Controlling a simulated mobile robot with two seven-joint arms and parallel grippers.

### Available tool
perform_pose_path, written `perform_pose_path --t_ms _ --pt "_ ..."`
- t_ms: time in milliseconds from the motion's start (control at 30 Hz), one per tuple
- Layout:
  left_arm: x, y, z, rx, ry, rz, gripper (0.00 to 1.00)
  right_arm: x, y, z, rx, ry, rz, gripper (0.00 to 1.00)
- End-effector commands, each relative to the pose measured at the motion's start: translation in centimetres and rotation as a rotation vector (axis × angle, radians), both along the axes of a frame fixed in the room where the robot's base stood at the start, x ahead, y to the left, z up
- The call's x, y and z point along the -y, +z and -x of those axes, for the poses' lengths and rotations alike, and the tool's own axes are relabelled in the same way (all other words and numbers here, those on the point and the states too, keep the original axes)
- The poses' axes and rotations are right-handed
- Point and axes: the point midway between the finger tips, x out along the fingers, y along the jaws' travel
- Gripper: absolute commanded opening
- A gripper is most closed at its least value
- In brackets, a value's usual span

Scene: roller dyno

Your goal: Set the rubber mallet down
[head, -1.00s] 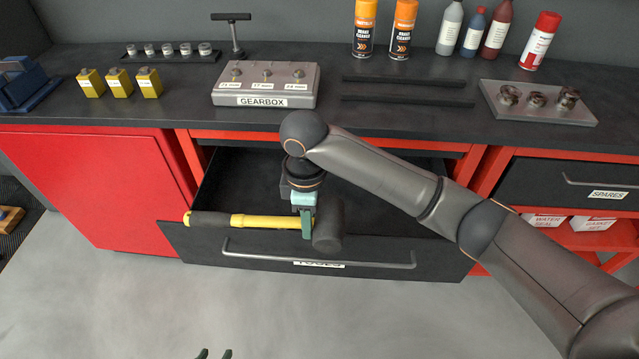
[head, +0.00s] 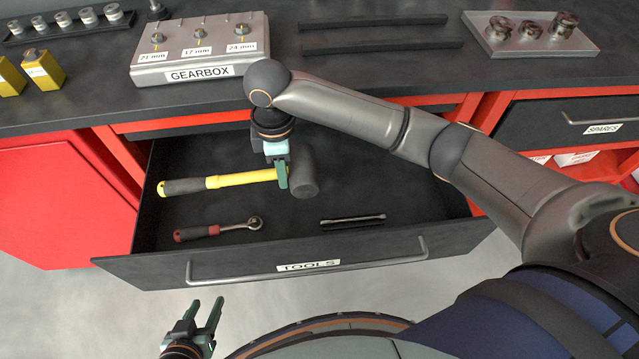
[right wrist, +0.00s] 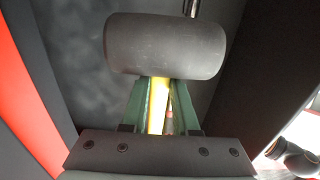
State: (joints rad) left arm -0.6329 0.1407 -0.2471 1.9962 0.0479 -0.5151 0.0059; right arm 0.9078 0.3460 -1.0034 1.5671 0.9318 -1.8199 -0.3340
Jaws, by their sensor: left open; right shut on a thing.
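The rubber mallet has a black head (head: 302,172) and a yellow handle (head: 240,179) with a dark grip at its left end. My right gripper (head: 283,180) is shut on the handle close to the head. The mallet lies roughly level over the open tools drawer (head: 380,258); I cannot tell whether it touches the drawer floor. In the right wrist view the mallet head (right wrist: 165,46) sits just beyond the fingers, with the yellow handle between them. My left gripper (head: 206,306) is open and empty in front of the drawer, low in the view.
A ratchet (head: 220,229) with a red and black handle and a dark metal bar (head: 352,220) lie in the drawer. The drawer's right part is clear. The gearbox block (head: 200,50) and a tray of metal parts (head: 530,36) stand on the bench above.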

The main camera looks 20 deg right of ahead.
Motion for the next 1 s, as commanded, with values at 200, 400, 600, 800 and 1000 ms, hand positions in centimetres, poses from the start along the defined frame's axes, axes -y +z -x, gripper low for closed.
perform_pose_path --t_ms 200,400,600,800,1000 --pt "0.3 -0.4 -0.2 0.001 -0.006 0.002 0.5 5.6 -2.5 -0.1 0.0 -0.006 0.003 0.0" --pt "0.4 -0.9 -0.2 0.0 -0.01 0.004 0.5 8.0 -5.5 -0.2 0.001 -0.001 -0.001 0.0" --pt "0.4 -1.0 -0.2 0.0 -0.009 0.003 0.5 9.0 -6.6 -0.3 0.002 -0.001 -0.002 0.0" --pt "0.3 -1.7 -0.2 0.0 -0.008 0.002 0.5 10.6 -9.3 -0.3 -0.001 -0.001 0.0 0.0" --pt "0.2 -2.0 0.0 -0.001 -0.006 0.001 0.5 10.5 -11.3 -0.3 0.002 0.0 0.0 0.0"
